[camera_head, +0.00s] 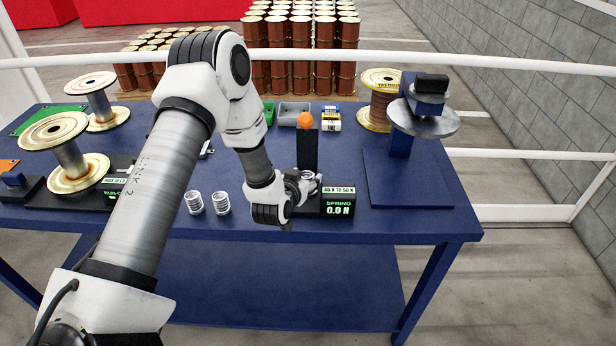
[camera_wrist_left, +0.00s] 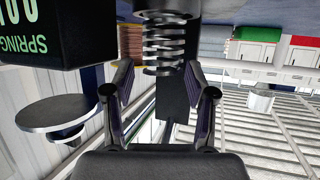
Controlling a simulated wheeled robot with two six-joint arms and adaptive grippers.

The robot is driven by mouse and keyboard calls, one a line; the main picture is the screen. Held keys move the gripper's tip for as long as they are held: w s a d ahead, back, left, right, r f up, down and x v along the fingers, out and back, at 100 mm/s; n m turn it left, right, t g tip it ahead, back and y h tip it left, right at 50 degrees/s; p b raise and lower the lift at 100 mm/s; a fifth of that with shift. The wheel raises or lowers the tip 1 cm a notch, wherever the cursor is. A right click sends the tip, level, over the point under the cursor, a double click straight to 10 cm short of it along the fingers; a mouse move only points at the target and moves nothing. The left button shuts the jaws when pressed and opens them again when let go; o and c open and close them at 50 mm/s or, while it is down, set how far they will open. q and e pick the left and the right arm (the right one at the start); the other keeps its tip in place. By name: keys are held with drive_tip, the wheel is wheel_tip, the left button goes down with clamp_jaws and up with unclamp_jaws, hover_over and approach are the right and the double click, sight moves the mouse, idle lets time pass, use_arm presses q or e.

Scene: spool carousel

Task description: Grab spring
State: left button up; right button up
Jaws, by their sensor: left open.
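A metal coil spring (camera_head: 308,175) stands in the spring tester (camera_head: 308,150), a black post with an orange knob and a display reading "SPRING 0.0 N". In the left wrist view the spring (camera_wrist_left: 164,45) shows large, between the tips of my open left gripper (camera_wrist_left: 160,72), with a gap visible on each side. In the head view my left gripper (camera_head: 300,190) is at the tester's base, partly hidden by its wrist. Two more springs, a left one (camera_head: 194,202) and a right one (camera_head: 221,203), stand on the blue table (camera_head: 290,228) left of the gripper. My right gripper is not in view.
Wire spools (camera_head: 70,160) stand at the left. A copper-coloured spool (camera_head: 380,105) and a stand with a grey disc (camera_head: 425,120) are at the right. Small boxes (camera_head: 330,118) and a grey bin (camera_head: 293,113) lie behind the tester. The table's front strip is clear.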

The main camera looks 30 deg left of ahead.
sight(307, 176)
use_arm(q)
drive_tip(key=x, duration=0.3)
drive_tip(key=shift+a+f, duration=0.2)
drive_tip(key=shift+f, duration=0.05)
drive_tip(key=shift+s+d+r, duration=0.15)
drive_tip(key=shift+s+r, duration=0.05)
drive_tip(key=shift+c, duration=0.4)
drive_tip(key=shift+s+d+r, duration=0.1)
drive_tip(key=shift+s+r, duration=0.05)
drive_tip(key=shift+s, duration=0.05)
drive_tip(key=c, duration=0.9)
drive_tip(key=shift+c, duration=0.4)
